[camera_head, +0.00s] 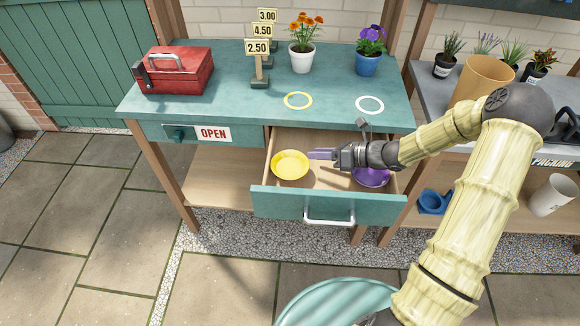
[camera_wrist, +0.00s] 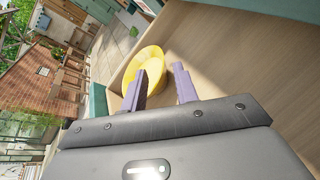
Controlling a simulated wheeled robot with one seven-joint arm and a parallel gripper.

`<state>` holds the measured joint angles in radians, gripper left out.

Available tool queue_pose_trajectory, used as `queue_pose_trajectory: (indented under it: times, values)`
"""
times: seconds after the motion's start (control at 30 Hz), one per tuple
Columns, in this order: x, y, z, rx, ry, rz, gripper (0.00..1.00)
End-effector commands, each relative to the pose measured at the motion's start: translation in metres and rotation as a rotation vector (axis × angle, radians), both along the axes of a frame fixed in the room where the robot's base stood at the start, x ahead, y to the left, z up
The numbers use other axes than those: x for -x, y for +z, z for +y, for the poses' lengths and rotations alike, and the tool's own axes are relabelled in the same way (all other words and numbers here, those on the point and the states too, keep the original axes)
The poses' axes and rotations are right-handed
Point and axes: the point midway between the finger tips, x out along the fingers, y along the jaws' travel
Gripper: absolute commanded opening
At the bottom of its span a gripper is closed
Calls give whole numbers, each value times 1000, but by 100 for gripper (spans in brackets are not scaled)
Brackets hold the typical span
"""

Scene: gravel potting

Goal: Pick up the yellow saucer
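The yellow saucer (camera_head: 290,165) lies at the left side of the open drawer (camera_head: 328,207). In the wrist view the yellow saucer (camera_wrist: 148,62) is just ahead of the fingertips. My gripper (camera_head: 318,154) is at the saucer's right side, low over the drawer. In the wrist view the two purple fingers of my gripper (camera_wrist: 160,82) are apart with nothing between them. The near finger overlaps part of the saucer's edge in that view; I cannot tell if it touches.
A purple saucer (camera_head: 371,177) lies in the drawer under my wrist. The drawer's front panel and side walls stand close around. On the bench above are a red toolbox (camera_head: 178,69), price signs (camera_head: 259,63), an orange-flower pot (camera_head: 302,57) and a purple-flower pot (camera_head: 368,63).

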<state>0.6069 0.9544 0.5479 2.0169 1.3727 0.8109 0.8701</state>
Motion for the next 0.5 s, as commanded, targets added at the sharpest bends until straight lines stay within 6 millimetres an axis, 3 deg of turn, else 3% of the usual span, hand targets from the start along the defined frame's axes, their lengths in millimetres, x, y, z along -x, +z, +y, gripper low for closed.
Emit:
queue_pose_trajectory:
  times: [0.33,0.5]
  values:
    - [-15,-17,40,-2,4,1,30]
    - [-17,-19,45,0,1,1,30]
